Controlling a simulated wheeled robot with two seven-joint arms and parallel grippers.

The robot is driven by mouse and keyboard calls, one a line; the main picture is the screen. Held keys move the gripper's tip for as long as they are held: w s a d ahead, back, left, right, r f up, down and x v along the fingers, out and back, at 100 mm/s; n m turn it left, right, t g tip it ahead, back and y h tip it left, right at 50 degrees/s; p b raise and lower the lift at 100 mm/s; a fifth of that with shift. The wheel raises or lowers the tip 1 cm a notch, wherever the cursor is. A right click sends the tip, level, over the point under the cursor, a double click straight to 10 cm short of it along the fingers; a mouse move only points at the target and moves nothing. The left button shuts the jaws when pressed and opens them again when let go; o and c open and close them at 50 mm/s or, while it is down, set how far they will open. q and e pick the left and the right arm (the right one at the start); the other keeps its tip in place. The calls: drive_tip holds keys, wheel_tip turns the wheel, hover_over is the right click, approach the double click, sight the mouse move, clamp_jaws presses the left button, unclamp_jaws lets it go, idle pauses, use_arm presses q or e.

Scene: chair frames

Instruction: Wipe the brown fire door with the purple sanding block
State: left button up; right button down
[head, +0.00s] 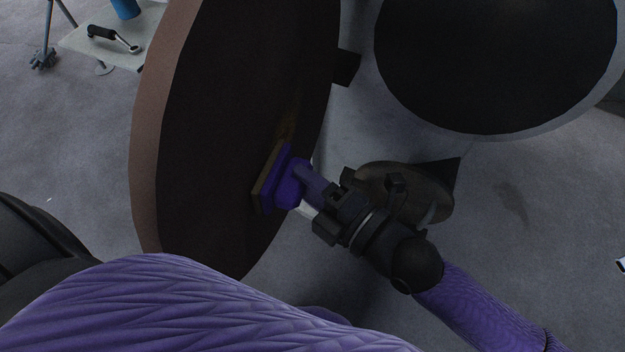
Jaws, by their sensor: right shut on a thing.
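The brown fire door (220,130) is a thick round disc standing on edge in the middle left, its dark face turned toward the right. The purple sanding block (283,180) has a tan pad whose flat side faces the door and appears to be against it. My right gripper (322,192) is shut on the block's handle, to the right of the door. A faint brownish patch (286,128) shows on the door face just above the block. My left gripper is not in view.
A large round dark opening with a grey rim (480,136) is at the upper right. A small table (80,42) with a black-handled tool (113,38) and a blue object (126,8) stands at the upper left. Grey floor at the right is mostly clear.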

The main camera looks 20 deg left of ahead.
drive_tip(key=shift+a, duration=0.45)
drive_tip(key=shift+s+a, duration=0.1)
drive_tip(key=shift+a, duration=0.4)
